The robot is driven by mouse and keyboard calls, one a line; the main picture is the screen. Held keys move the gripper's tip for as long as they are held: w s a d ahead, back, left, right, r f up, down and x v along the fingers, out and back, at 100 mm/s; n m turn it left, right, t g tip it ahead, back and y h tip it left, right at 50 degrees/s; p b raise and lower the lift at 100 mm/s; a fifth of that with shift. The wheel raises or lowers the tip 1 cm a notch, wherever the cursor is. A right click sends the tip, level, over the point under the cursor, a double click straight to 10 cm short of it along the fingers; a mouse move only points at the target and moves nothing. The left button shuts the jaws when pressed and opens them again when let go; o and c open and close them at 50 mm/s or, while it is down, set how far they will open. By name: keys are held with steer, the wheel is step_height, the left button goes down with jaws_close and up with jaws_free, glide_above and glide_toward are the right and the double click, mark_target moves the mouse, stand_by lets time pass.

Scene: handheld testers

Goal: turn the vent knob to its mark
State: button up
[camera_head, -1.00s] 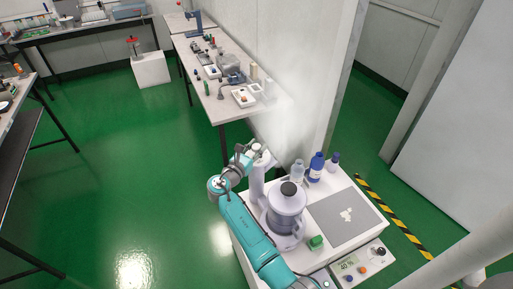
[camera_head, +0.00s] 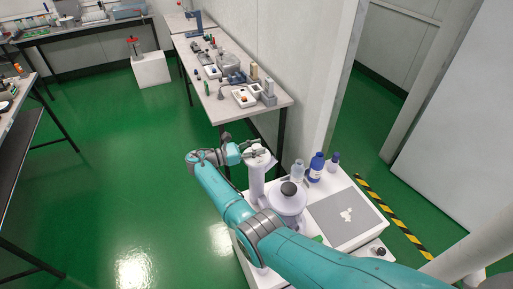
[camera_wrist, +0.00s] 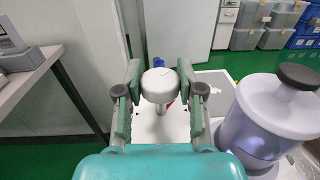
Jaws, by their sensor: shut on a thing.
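The vent knob (camera_wrist: 159,84) appears as a white rounded cap between the fingers in the wrist view. It tops a pale upright post (camera_head: 257,181) at the back left of the white cart in the head view. My gripper (camera_wrist: 159,90) is shut on the knob, with one finger on each side. In the head view my gripper (camera_head: 256,153) reaches the post top from the left. I cannot make out the mark or which way the knob is turned.
A lavender vessel with a black-knobbed lid (camera_head: 288,194) stands close right of the post. Bottles (camera_head: 316,167) stand behind it. A grey plate (camera_head: 344,217) lies at right. My arm crosses the cart's front. A cluttered bench (camera_head: 272,107) stands beyond; green floor at left is open.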

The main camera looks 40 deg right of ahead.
mark_target(257, 146)
steer(key=shift+g, duration=0.3)
stand_by(0.4)
steer(key=o, duration=1.1)
steer(key=shift+o, duration=0.2)
step_height(257, 146, up, 10)
steer(key=shift+f, duration=0.1)
